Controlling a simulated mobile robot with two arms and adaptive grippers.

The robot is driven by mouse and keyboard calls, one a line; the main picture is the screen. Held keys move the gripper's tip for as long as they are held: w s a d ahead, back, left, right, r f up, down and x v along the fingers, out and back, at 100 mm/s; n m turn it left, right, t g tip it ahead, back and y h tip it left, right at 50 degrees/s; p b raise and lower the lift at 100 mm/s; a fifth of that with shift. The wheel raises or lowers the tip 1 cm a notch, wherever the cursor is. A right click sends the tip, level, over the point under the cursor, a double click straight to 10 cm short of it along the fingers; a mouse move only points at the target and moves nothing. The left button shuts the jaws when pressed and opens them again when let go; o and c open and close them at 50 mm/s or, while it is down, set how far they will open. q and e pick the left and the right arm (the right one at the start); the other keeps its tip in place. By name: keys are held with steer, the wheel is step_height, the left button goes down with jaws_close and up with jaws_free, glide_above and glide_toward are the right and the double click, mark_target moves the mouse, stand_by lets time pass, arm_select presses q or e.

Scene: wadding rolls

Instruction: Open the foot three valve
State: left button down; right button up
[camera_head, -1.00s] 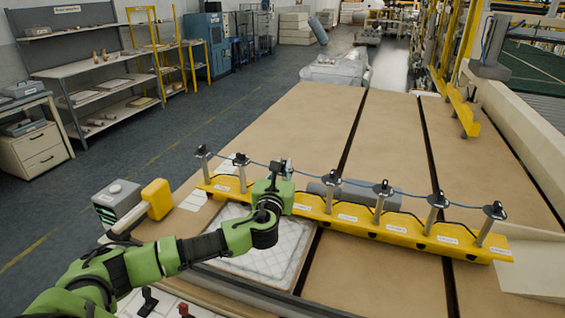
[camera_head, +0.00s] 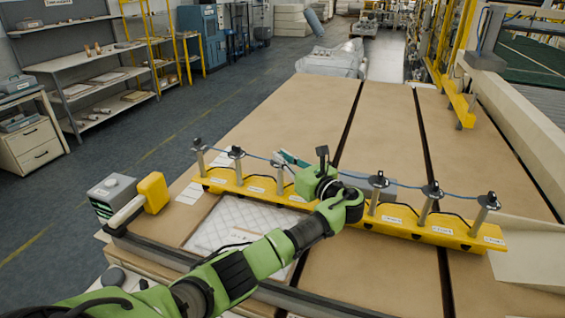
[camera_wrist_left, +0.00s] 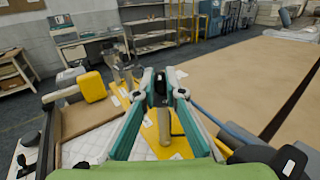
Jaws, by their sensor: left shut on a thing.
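A long yellow beam (camera_head: 410,229) lies across the table and carries a row of upright metal feet with dark valve tops, joined by a blue hose. My left gripper (camera_head: 284,157) is at the third foot (camera_head: 280,180) from the left, partly hiding it in the head view. In the left wrist view, the teal fingers of my gripper (camera_wrist_left: 160,88) are closed around the black valve top (camera_wrist_left: 158,97) of this foot. Its metal post (camera_wrist_left: 163,130) stands below. The valve's exact turn is hard to tell. My right gripper is out of view.
The first foot (camera_head: 198,158) and second foot (camera_head: 236,165) stand to the left, other feet to the right. A white quilted pad (camera_head: 235,222) lies in front of the beam. A yellow block (camera_head: 152,192) and grey box (camera_head: 112,190) sit at the left edge.

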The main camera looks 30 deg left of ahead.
arm_select(q)
steer(key=shift+n+g, duration=0.4)
steer(key=shift+g, duration=0.2)
steer(key=c, duration=2.1)
jaws_free()
steer(key=shift+w, duration=0.1)
steer(key=v, duration=1.2)
steer(key=shift+o, duration=0.4)
steer(key=shift+f, duration=0.15)
